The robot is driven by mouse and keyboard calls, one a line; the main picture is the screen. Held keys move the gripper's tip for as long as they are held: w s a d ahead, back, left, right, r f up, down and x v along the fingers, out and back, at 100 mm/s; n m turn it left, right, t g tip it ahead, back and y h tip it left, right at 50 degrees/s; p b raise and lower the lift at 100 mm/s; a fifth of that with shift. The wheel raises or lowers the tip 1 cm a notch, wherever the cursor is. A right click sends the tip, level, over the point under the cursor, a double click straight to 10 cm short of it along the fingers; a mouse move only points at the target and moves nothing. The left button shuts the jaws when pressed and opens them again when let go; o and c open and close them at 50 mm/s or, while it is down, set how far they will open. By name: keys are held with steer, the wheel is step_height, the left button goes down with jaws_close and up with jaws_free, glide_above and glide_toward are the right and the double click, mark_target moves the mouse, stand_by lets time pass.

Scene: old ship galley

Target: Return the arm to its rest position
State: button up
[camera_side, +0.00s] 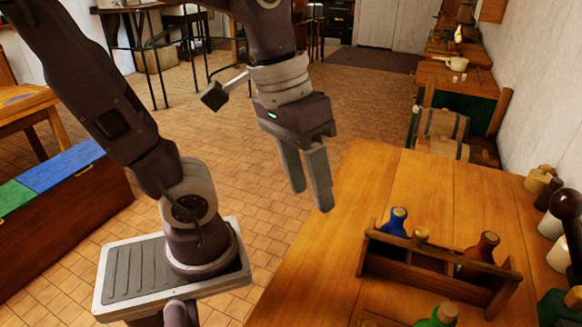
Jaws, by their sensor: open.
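My gripper (309,190) hangs with its two fingers pointing down, open and empty, in the upper middle of the side view. It appears in front of the left edge of the wooden table (400,185). I cannot tell its exact height over the table or floor. My arm rises from its base on the left and bends over at the top, where the picture cuts it off. Nothing touches the fingers.
A wooden caddy (425,265) with blue and brown bottles stands on the table's front part. A green bottle (438,316) is at the bottom edge. Jars (552,225) line the right. A bench with blue and green cushions (60,168) is left. Tiled floor (235,140) lies between.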

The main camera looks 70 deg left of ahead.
steer(key=a+t, duration=0.1)
steer(key=s+a+m+t+y, duration=0.1)
steer(key=a+m+t, duration=0.1)
steer(key=shift+s+a+r+y, duration=0.15)
steer(key=shift+s+r+y, duration=0.15)
steer(key=shift+s+y, duration=0.1)
